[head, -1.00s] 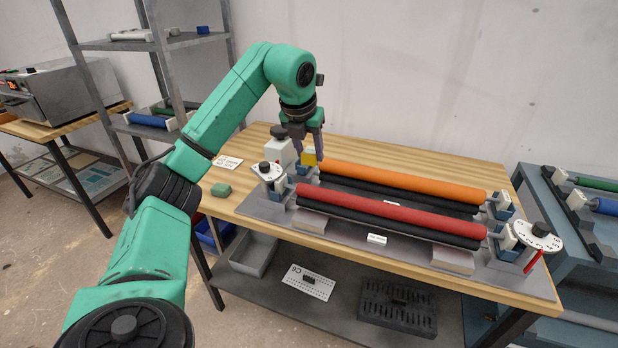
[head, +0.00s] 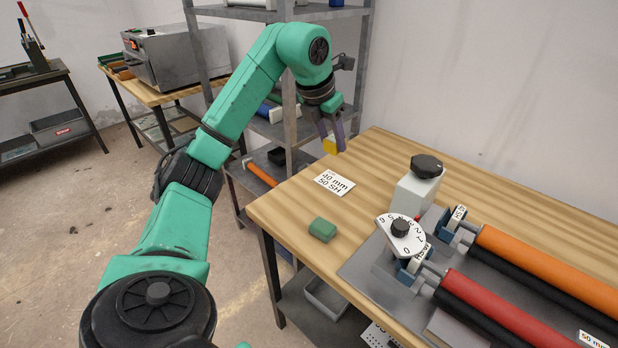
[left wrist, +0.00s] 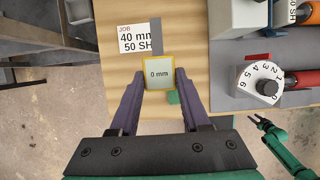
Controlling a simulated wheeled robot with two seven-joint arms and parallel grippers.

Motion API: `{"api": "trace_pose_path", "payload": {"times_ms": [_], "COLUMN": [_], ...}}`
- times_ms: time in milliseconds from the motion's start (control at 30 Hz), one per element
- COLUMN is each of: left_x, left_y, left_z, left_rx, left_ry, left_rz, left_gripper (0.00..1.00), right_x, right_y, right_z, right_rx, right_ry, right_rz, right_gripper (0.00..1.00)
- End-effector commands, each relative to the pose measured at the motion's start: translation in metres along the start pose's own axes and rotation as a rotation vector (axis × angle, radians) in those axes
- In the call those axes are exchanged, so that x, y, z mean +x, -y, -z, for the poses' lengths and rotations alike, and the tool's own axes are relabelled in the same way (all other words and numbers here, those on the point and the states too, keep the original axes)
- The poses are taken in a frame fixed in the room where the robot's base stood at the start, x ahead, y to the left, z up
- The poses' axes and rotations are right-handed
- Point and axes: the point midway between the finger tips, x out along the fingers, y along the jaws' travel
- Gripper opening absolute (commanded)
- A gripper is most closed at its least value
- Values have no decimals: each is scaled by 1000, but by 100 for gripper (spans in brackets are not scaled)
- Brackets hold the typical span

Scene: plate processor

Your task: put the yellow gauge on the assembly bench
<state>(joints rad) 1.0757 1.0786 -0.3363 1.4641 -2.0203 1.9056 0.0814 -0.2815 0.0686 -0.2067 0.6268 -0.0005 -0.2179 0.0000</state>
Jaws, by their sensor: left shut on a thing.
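The yellow gauge (head: 330,146) is a small block between the fingers of my left gripper (head: 335,141), over the back left part of the wooden assembly bench (head: 290,207). In the left wrist view the gauge (left wrist: 158,76) shows a yellow rim and a grey face reading "0 mm". The purple fingers of the left gripper (left wrist: 160,92) are shut on its sides. It appears above the bench top; the exact gap is hard to tell. My right gripper (left wrist: 263,123) shows small in the left wrist view, its jaws too small to read.
A job card (head: 334,183) reading "40 mm 50 SH" and a green block (head: 322,229) lie on the bench. The roller machine with its dial (head: 403,234), red roller (head: 495,308) and orange roller (head: 545,263) fills the right. A shelf rack (head: 290,95) stands behind left.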

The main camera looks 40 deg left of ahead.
Motion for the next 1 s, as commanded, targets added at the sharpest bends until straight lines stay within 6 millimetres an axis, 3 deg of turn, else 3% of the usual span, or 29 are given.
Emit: {"api": "trace_pose_path", "payload": {"times_ms": [200,433,767,1000], "left_x": [63,127,178,180], "left_y": [0,0,0,0], "left_z": [28,54,75,75], "left_rx": [1,0,-1,-1], "left_ry": [-10,-6,-3,1], "left_rz": [-2,-1,0,-1], "left_gripper": [0,0,0,0], "right_x": [15,20,19,20], "right_y": [-10,-14,-2,-1], "right_z": [-31,-31,-17,-18], "right_rx": [6,3,4,3], "right_ry": [47,46,21,24], "right_rz": [-14,-19,-3,-2], "right_gripper": [50,50,50,50]}}
